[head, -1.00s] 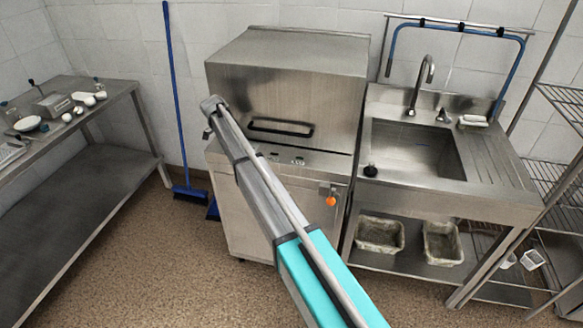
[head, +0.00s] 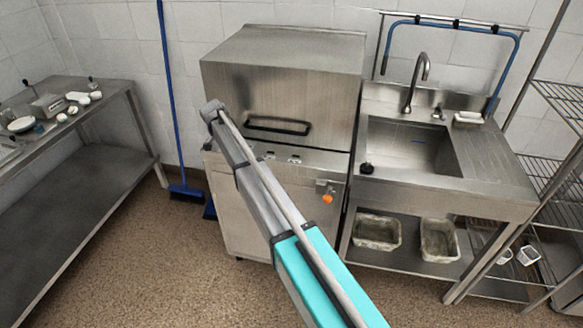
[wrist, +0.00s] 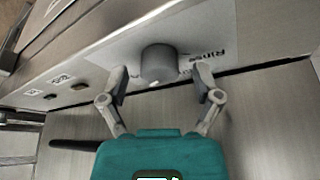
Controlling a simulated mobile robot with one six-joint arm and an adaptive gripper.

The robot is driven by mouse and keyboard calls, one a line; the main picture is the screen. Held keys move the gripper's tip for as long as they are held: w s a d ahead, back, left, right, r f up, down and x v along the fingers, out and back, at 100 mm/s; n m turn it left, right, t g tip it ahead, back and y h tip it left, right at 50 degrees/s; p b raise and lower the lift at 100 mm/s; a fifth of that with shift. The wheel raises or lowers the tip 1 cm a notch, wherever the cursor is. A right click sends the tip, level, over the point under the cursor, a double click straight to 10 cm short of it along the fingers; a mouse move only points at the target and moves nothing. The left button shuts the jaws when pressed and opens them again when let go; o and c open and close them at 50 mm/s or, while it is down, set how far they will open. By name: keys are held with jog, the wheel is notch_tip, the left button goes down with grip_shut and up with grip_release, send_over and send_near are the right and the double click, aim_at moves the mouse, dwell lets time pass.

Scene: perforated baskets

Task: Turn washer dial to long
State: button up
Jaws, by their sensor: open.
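The washer (head: 280,85) is a steel hood-type machine standing against the wall. Its grey round dial (wrist: 158,64) sits on the front panel in the wrist view, beside a white label with the word "Rinse" partly legible. A small white mark shows at the dial's lower edge. My gripper (wrist: 161,77) is open, with one finger on each side of the dial and a gap visible at both sides. It holds nothing. In the head view my arm reaches across the washer front, and the dial and gripper cannot be made out there.
Two small panel buttons (wrist: 70,88) lie left of the dial. An orange knob (head: 328,198) sticks out from the washer's right front. A steel sink (head: 415,145) adjoins on the right, with a wire rack (head: 560,165) beyond.

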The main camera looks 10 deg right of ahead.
jog(key=n+t+y, duration=0.1)
jog(key=n, duration=0.2)
jog(key=shift+n, duration=0.4)
jog(key=n+y, duration=0.1)
jog(key=n, duration=0.2)
jog(key=shift+d+n+y, duration=0.1)
jog(key=shift+n+y, duration=0.8)
jog(key=shift+n, duration=1.05)
jog(key=shift+n+y, duration=0.6)
jog(key=shift+n, duration=1.05)
jog(key=p+v, duration=1.3)
jog(key=v, duration=0.1)
jog(key=s+d+f+m+g+h+b, duration=0.1)
jog(key=s+d+f+b, duration=0.3)
jog(key=s+d, duration=1.3)
jog(key=s+f+m+g, duration=0.1)
jog(key=s, duration=0.1)
jog(key=shift+s+f+m+b, duration=0.3)
jog(key=shift+s+f+b, duration=0.05)
jog(key=shift+s+f, duration=0.05)
